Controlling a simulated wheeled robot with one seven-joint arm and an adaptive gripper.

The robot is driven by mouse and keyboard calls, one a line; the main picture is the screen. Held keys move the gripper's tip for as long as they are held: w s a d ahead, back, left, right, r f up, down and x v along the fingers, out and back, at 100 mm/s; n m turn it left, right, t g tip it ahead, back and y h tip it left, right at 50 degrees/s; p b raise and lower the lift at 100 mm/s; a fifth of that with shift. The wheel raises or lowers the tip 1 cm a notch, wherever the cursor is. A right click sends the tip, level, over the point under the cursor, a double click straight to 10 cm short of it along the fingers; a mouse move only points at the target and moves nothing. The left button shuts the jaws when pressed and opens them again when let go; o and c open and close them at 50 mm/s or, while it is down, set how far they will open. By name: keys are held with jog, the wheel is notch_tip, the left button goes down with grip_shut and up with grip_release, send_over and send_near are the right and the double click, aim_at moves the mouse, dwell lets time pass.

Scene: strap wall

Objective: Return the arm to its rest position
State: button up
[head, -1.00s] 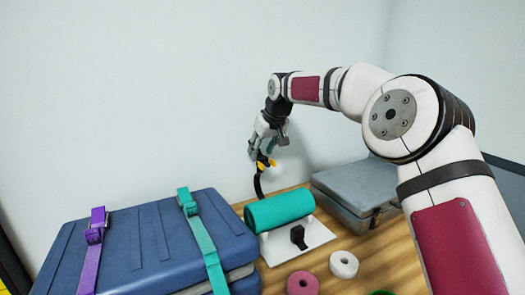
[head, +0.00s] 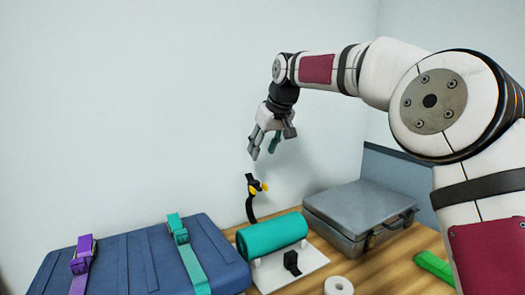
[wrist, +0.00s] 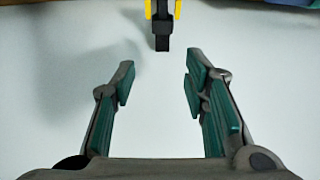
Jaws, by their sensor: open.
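My gripper (head: 266,148) is open and empty, raised in front of the pale wall in the head view. In the wrist view its two green-padded fingers (wrist: 163,100) stand wide apart with nothing between them. A black strap end with a yellow-sided buckle (head: 252,197) stands up below my gripper, apart from it. The buckle also shows at the top of the wrist view (wrist: 162,22), beyond the fingertips. The strap's lower end goes out of sight behind a teal roll (head: 272,236).
The teal roll rests on a white stand (head: 312,263) with a black buckle (head: 292,263). A blue suitcase (head: 130,262) with purple and teal straps lies left. A grey case (head: 350,212) is at right. A white ring (head: 338,285) and green item (head: 434,265) lie in front. Air above is clear.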

jog(key=s+d+r+m+h+p, duration=0.1)
jog(key=s+d+r, duration=0.1)
jog(key=s+d, duration=0.45)
jog(key=s+d+r+m+h+p, duration=0.1)
jog(key=s+d+r+p, duration=0.15)
jog(key=s, duration=0.75)
jog(key=s+d+r+h+p, duration=0.1)
jog(key=s+d+r, duration=0.2)
jog(key=s+d, duration=0.35)
jog(key=s+d+f+m+p, duration=0.1)
jog(key=s+d+f, duration=0.1)
jog(key=s, duration=0.7)
jog(key=s+d+f+m+p, duration=0.1)
jog(key=s+d+f+m, duration=0.1)
jog(key=s, duration=0.8)
jog(key=s+d+f+m+p, duration=0.1)
jog(key=s+d+f, duration=0.3)
jog(key=s, duration=0.5)
jog(key=shift+s+d+m+g+p, duration=0.2)
jog(key=shift+m+g+p, duration=0.1)
jog(key=shift+m+g, duration=0.1)
